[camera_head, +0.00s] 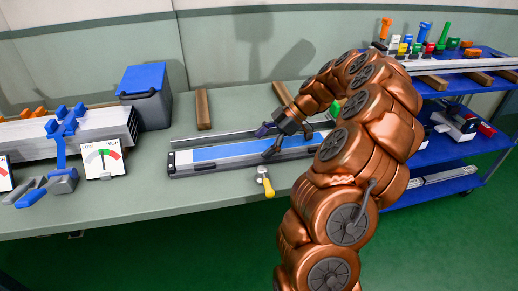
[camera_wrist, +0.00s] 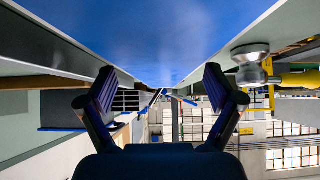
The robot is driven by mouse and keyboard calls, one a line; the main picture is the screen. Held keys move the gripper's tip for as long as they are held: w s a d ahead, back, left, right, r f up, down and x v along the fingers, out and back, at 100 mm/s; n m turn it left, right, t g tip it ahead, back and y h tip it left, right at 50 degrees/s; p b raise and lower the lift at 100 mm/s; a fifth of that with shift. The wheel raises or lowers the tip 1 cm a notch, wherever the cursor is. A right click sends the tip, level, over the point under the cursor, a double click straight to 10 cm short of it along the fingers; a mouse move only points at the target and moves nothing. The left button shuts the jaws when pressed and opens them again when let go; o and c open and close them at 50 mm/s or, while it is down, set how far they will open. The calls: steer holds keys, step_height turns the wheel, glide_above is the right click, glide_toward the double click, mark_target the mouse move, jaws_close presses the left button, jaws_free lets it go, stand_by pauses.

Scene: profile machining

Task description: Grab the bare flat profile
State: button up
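A long, low grey fixture (camera_head: 190,170) with a flat blue strip (camera_head: 220,152) along its top lies on the green-grey workbench. A thin grey metal bar (camera_head: 205,138) runs along its back side. I cannot tell for sure which piece is the bare flat profile. My gripper (camera_head: 268,141) is over the right half of the blue strip, with its fingers spread. In the wrist view my gripper (camera_wrist: 160,88) is open, with nothing between its two fingers. A wide blue surface (camera_wrist: 160,35) with pale edges fills the top of that view, close to the fingertips. Contact cannot be told.
A yellow-handled hammer (camera_head: 265,182) lies in front of the fixture. Wooden blocks (camera_head: 203,110) and a blue-lidded bin (camera_head: 146,95) stand behind. A gauge (camera_head: 105,156) and profile stack are left. A blue cart (camera_head: 450,185) with profiles and tools stands right.

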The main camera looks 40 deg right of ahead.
steer(key=c, duration=1.6)
